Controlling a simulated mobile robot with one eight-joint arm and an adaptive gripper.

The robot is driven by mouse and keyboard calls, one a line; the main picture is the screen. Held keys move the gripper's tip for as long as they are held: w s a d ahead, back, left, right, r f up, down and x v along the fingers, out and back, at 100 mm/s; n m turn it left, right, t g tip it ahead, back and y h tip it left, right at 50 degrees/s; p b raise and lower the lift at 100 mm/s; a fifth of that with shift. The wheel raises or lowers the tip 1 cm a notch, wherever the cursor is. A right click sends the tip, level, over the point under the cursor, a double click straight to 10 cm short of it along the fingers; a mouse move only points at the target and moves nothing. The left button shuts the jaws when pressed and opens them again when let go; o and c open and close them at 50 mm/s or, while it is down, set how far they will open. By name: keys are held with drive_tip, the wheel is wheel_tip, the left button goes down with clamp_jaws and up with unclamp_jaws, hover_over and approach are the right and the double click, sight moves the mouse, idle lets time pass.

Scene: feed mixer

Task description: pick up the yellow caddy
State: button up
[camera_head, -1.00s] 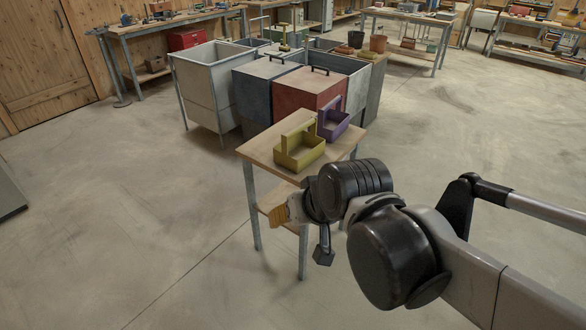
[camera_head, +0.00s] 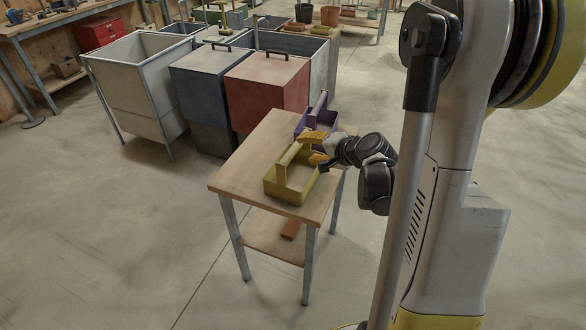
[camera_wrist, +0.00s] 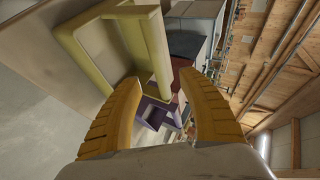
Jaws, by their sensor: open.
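The yellow caddy (camera_head: 291,181) stands upright on a small wooden table (camera_head: 238,177), its handle arching over it. In the wrist view the yellow caddy (camera_wrist: 88,42) fills the upper left, with its handle running down ahead of the fingers. My gripper (camera_head: 316,149) is at the right side of the caddy, near the top of the handle. In the wrist view my gripper (camera_wrist: 165,105) has its two orange fingers spread apart. Nothing is clearly held between them. I cannot tell whether a finger touches the handle.
A purple caddy (camera_head: 322,118) stands just behind the yellow one on the same table; it also shows in the wrist view (camera_wrist: 155,115). A red bin (camera_head: 262,92) and a blue bin (camera_head: 205,88) stand behind the table. The table's left end is bare.

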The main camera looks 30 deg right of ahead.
sight(298, 147)
drive_tip(key=b+x, duration=0.3)
drive_tip(key=x, duration=0.5)
drive_tip(key=shift+w, duration=0.1)
clamp_jaws()
